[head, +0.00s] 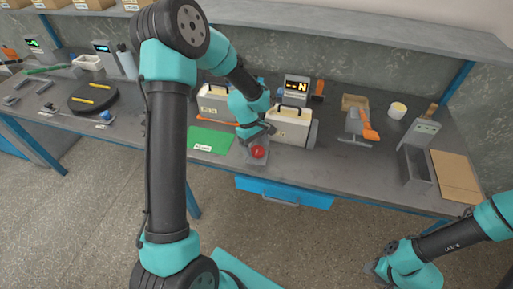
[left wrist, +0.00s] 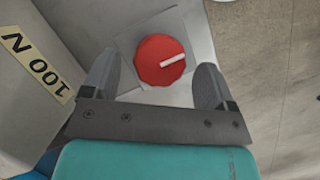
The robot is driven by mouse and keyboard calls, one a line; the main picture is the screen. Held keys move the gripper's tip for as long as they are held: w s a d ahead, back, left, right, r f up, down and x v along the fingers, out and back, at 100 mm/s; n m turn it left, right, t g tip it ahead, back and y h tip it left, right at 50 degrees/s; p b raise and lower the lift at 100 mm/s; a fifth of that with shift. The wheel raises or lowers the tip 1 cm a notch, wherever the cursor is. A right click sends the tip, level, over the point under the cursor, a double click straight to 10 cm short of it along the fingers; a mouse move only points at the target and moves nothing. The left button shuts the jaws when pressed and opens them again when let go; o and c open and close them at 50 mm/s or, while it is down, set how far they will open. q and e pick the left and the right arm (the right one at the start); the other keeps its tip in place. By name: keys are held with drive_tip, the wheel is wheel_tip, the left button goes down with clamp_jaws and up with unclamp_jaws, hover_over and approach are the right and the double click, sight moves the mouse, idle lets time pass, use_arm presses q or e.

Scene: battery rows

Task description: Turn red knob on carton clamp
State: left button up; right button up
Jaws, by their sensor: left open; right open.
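The red knob (head: 258,152) sits on a grey plate near the front edge of the bench. In the left wrist view the red knob (left wrist: 162,60) has a white pointer line toward the right. It lies between and just beyond the two fingertips of my left gripper (left wrist: 156,78), which is open, with a gap on each side. The head view shows my left gripper (head: 257,136) close to the knob. A white case (head: 291,126) stands beside it; the wrist view shows its "100 N" label (left wrist: 36,68). My right gripper (head: 376,271) is low at the right, away from the bench.
A green mat (head: 210,140) lies left of the knob. Another white case (head: 213,103) and a display reading "N" (head: 297,89) stand behind. An orange-handled tool (head: 368,130) lies to the right. A blue drawer (head: 285,193) is under the bench edge.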

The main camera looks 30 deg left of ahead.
use_arm(q)
drive_tip(key=shift+d+f, duration=0.15)
drive_tip(key=shift+f, duration=0.3)
drive_tip(key=c, duration=0.9)
